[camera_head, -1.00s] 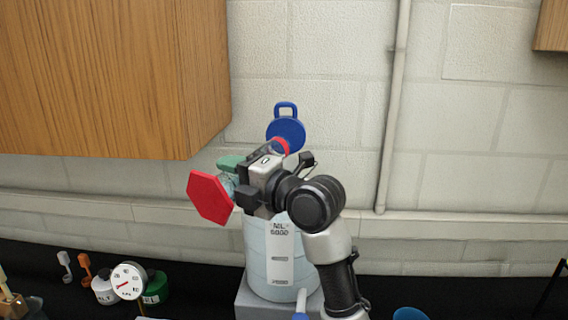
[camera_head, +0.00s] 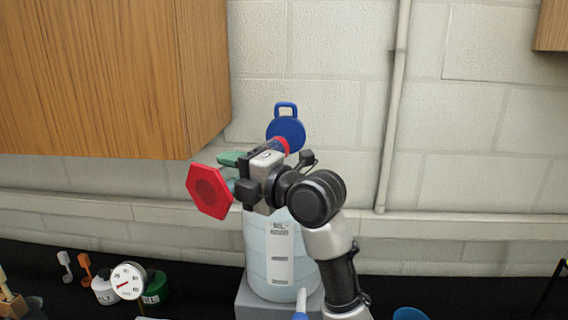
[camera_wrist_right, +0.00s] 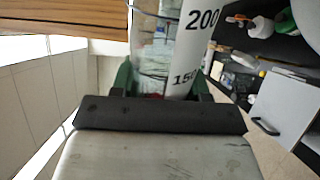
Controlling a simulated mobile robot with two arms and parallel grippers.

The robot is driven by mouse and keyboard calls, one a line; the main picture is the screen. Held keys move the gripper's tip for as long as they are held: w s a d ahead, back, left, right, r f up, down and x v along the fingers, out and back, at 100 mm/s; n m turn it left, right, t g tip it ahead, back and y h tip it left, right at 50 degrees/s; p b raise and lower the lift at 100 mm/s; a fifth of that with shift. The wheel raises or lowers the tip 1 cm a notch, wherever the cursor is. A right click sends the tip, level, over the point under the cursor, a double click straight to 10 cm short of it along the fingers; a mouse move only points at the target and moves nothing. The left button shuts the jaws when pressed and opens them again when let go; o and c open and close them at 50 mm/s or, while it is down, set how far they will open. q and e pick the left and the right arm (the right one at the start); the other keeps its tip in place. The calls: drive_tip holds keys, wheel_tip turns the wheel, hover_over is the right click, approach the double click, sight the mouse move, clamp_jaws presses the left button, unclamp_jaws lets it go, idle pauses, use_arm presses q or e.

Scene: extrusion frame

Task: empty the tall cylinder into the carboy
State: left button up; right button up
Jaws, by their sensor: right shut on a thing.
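The tall cylinder is tipped well over, with its red hexagonal base (camera_head: 208,192) at the left and a red ring (camera_head: 282,145) near its other end at the upper right. My right gripper (camera_head: 237,171) is shut around its body. In the right wrist view the clear cylinder (camera_wrist_right: 192,45) shows a white scale with 150 and 200 between the green fingers (camera_wrist_right: 163,85). The pale carboy (camera_head: 282,255) stands upright below the gripper; its neck is hidden. A blue disc with a loop (camera_head: 287,130) shows behind the ring. Liquid flow cannot be made out. My left gripper is out of view.
The carboy stands on a grey block (camera_head: 250,301) on the black bench. A round dial (camera_head: 127,281), a white bottle (camera_head: 104,289) and a green-and-black bottle (camera_head: 155,287) stand at the left. A wooden cabinet (camera_head: 110,75) hangs at the upper left. A blue rim (camera_head: 410,314) shows lower right.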

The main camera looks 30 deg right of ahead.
drive_tip(key=shift+r+m, duration=0.3)
drive_tip(key=shift+r, duration=0.15)
idle(1.0)
wheel_tip(320, 180, down, 3)
drive_tip(key=shift+r+n, duration=0.1)
drive_tip(key=shift+n, duration=0.9)
drive_tip(key=shift+s+a+n, duration=0.25)
drive_tip(key=shift+a+n, duration=0.05)
drive_tip(key=shift+n, duration=0.2)
drive_tip(key=shift+a+f+n, duration=0.15)
drive_tip(key=shift+f+n, duration=0.2)
drive_tip(key=shift+n, duration=0.05)
drive_tip(key=shift+f+n+b, duration=0.4)
drive_tip(key=shift+f+b, duration=0.05)
drive_tip(key=shift+b, duration=0.45)
